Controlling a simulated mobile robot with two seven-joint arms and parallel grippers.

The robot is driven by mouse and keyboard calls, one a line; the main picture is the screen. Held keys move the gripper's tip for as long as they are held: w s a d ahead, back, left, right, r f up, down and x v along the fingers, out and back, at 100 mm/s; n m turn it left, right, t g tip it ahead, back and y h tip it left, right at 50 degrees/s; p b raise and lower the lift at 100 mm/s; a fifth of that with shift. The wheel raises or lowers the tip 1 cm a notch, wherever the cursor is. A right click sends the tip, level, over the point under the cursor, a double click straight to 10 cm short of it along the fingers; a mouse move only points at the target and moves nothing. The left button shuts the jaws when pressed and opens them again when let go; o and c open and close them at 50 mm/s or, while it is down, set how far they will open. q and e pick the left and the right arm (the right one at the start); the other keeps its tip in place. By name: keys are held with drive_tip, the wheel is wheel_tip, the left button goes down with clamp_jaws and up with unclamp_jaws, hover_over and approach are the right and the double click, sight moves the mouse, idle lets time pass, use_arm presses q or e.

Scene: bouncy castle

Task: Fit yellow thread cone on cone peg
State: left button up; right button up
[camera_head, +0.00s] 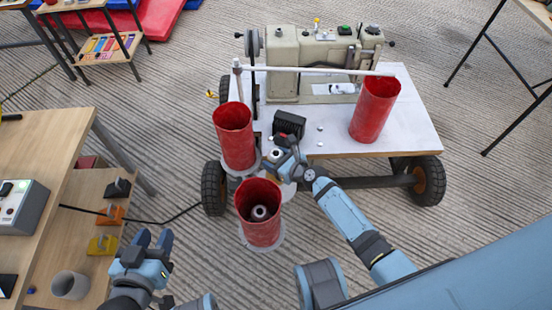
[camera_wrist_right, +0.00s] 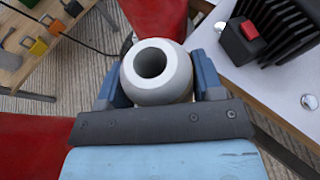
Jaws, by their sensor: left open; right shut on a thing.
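I see no clearly yellow thread cone in either view. My right gripper (camera_head: 279,159) is shut on a pale grey-white rounded piece with a round hole in its top, which fills the middle of the right wrist view (camera_wrist_right: 158,68). It is between two red tubes. The front red tube (camera_head: 258,232) is open-topped, and a grey peg-like piece (camera_head: 259,212) shows inside it; I cannot tell whether this is the cone peg. My left gripper (camera_head: 153,248) is open and empty at the lower left.
A third red tube (camera_head: 374,112) stands on the white wheeled table (camera_head: 415,125), near a beige sewing machine (camera_head: 285,65). A black block (camera_head: 289,124) sits near my right gripper. A wooden bench (camera_head: 55,140) is at left. The floor between the bench and cart is mostly clear.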

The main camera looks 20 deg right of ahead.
drive_tip(key=shift+s+a+f, duration=0.25)
drive_tip(key=shift+a, duration=0.2)
drive_tip(key=shift+w+r+p, duration=0.15)
drive_tip(key=shift+r+p, duration=0.4)
drive_tip(key=shift+p, duration=0.2)
drive_tip(key=shift+r+p, duration=0.45)
drive_tip(key=shift+r, duration=0.25)
drive_tip(key=shift+r+p, duration=0.3)
drive_tip(key=shift+p, duration=0.05)
drive_tip(key=shift+w+d+r+p, duration=0.1)
drive_tip(key=shift+d+p, duration=0.2)
drive_tip(key=shift+p, duration=0.75)
drive_tip(key=shift+r, duration=0.15)
